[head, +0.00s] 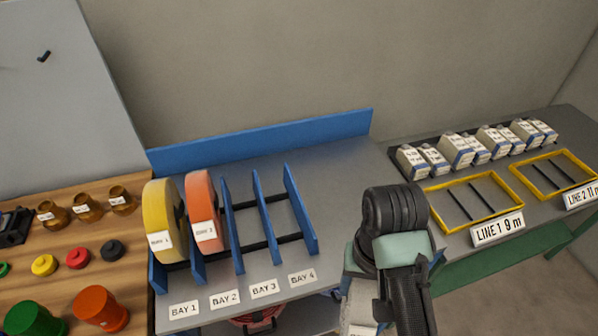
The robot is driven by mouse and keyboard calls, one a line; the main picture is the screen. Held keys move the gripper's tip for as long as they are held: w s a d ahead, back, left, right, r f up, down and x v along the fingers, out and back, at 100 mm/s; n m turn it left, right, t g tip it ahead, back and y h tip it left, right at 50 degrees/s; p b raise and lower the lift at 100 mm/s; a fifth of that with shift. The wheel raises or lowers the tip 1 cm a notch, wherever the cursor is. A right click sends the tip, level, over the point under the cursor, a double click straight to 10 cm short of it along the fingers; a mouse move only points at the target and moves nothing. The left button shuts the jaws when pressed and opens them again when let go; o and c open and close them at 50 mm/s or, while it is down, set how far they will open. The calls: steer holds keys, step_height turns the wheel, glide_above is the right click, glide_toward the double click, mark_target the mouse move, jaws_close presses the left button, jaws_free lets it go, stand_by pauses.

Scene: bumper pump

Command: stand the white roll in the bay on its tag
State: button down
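I cannot make out a white roll in the head view. A blue rack (260,140) stands on the grey bench, with blue dividers. A yellow roll (163,215) stands upright in its leftmost bay, and an orange roll (203,200) stands upright in the bay to the right. Both carry white tags too small to read surely. The BAY 3 plate (263,289) and BAY 4 plate (302,278) lie in front of bays with no roll in them. My arm comes up right of the rack; my gripper's fingers do not show.
Left is a wooden bench (130,255) with brown pots, coloured caps and green and orange cylinders. Right are yellow frames (470,202), a LINE 1 plate (497,229) and several white boxes (455,150). Bare grey bench top (340,185) lies right of the rack.

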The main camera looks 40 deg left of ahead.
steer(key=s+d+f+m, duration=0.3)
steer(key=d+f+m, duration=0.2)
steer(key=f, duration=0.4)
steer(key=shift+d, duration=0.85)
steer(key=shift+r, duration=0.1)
